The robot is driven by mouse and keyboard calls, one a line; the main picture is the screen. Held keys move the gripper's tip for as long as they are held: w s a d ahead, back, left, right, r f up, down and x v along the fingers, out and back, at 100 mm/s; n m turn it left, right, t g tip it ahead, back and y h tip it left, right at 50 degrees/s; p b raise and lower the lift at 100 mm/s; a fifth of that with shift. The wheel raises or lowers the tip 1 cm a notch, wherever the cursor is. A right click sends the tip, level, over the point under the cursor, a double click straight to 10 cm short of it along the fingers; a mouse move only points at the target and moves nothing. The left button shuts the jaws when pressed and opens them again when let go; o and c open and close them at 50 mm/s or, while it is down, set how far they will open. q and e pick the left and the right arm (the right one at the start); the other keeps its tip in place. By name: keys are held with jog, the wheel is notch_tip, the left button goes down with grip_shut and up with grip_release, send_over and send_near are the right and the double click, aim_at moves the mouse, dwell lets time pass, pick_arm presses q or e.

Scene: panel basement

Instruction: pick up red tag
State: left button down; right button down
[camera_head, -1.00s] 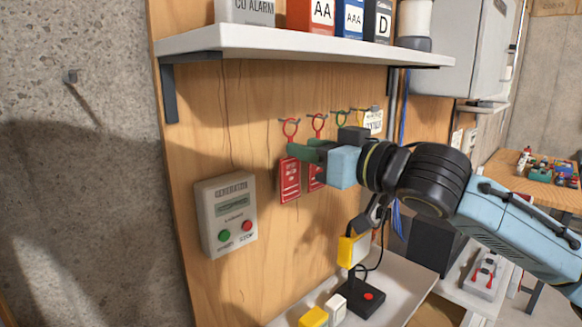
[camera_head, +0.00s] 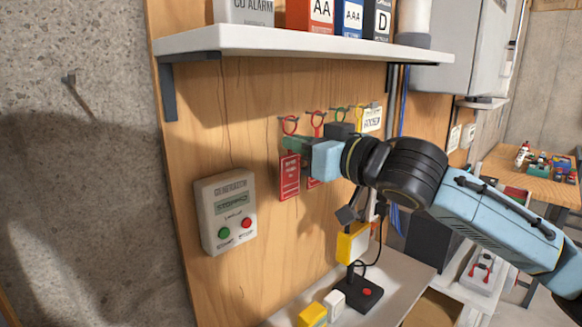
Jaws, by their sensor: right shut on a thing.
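Two red tags hang side by side on hooks on the wooden panel. The left red tag (camera_head: 289,178) has a red loop over its hook and white print on its face. The second red tag (camera_head: 314,183) is mostly hidden behind my right gripper. My right gripper (camera_head: 292,146) reaches in from the right, its green fingers at the top of the left red tag, just below the loop. It is shut on that tag, which still hangs at its hook. My left gripper is not in view.
A grey generator box (camera_head: 226,212) with green and red buttons is on the panel at lower left. A white shelf (camera_head: 300,42) with battery boxes juts out above.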

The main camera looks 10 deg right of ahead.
jog(key=shift+r, duration=0.1)
jog(key=shift+r, duration=0.6)
jog(key=b+v, duration=0.4)
jog(key=v, duration=1.4)
jog(key=shift+b, duration=0.3)
